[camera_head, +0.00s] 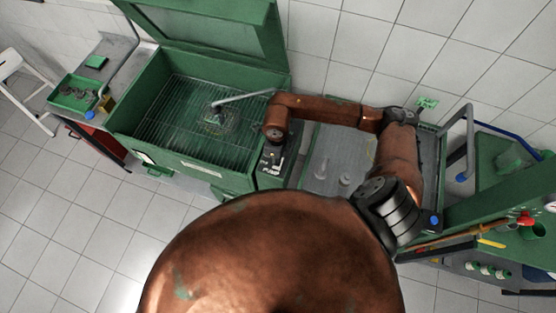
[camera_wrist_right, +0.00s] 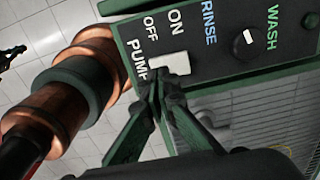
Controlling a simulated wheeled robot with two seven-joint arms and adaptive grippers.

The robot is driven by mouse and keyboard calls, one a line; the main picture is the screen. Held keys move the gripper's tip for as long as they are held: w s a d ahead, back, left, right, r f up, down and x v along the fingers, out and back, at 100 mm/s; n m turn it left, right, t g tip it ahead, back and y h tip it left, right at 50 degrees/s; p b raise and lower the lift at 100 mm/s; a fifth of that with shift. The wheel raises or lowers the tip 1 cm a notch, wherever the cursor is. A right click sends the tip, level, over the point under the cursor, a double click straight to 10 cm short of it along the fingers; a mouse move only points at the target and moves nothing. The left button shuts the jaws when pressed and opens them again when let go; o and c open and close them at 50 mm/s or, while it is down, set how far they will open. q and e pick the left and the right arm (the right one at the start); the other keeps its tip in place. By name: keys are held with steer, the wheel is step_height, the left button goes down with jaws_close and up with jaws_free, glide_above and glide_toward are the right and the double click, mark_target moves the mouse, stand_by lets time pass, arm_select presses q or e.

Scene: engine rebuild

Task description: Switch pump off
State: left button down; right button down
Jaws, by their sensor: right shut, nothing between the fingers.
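The pump switch (camera_wrist_right: 176,64) is a pale rectangular piece on a dark control panel (camera_wrist_right: 205,45), beside the words PUMP, OFF and ON. My right gripper (camera_wrist_right: 160,88) is shut and empty, its fingertips at the OFF end of the switch. They overlap its edge in the wrist view; I cannot tell whether they press on it. In the head view my right gripper (camera_head: 272,160) is over the small panel at the right side of the green washer (camera_head: 185,175), and the switch is too small to read. My left gripper is not in view.
A round knob (camera_wrist_right: 244,43) sits between RINSE and WASH. The washer's lid (camera_head: 215,30) stands open, with a metal part (camera_head: 218,118) on the grate inside. A grey tray (camera_head: 318,180) is right of the panel. A green parts tray (camera_head: 72,93) stands at far left.

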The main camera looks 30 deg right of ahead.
steer(key=shift+r+p, duration=1)
steer(key=shift+r, duration=1.4)
steer(key=shift+s+f, duration=0.1)
